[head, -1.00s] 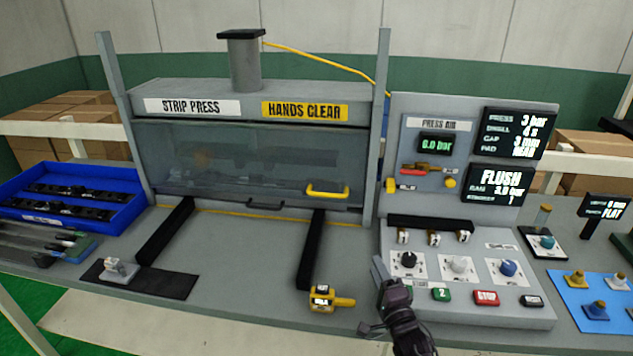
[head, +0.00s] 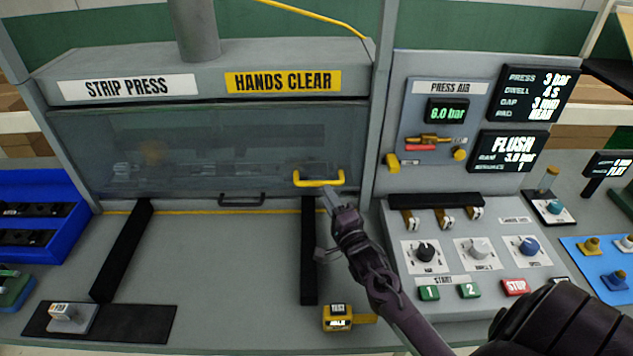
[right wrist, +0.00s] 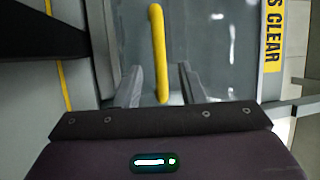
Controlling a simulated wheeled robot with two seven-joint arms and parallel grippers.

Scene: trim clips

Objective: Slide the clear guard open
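The clear guard (head: 200,155) is a transparent panel across the front of the strip press, and it is down. Its yellow handle (head: 319,182) sits near the guard's lower right. In the right wrist view the yellow handle (right wrist: 158,50) runs between the two open fingers of my right gripper (right wrist: 160,88), with a gap on each side. My left gripper is not in view.
A dark handle (head: 242,200) is below the guard. Black rails (head: 125,245) run forward on the bench. A control panel with knobs and buttons (head: 470,260) stands to the right. A yellow tape-measure-like device (head: 338,318) lies at the front. A blue tray (head: 62,240) is at left.

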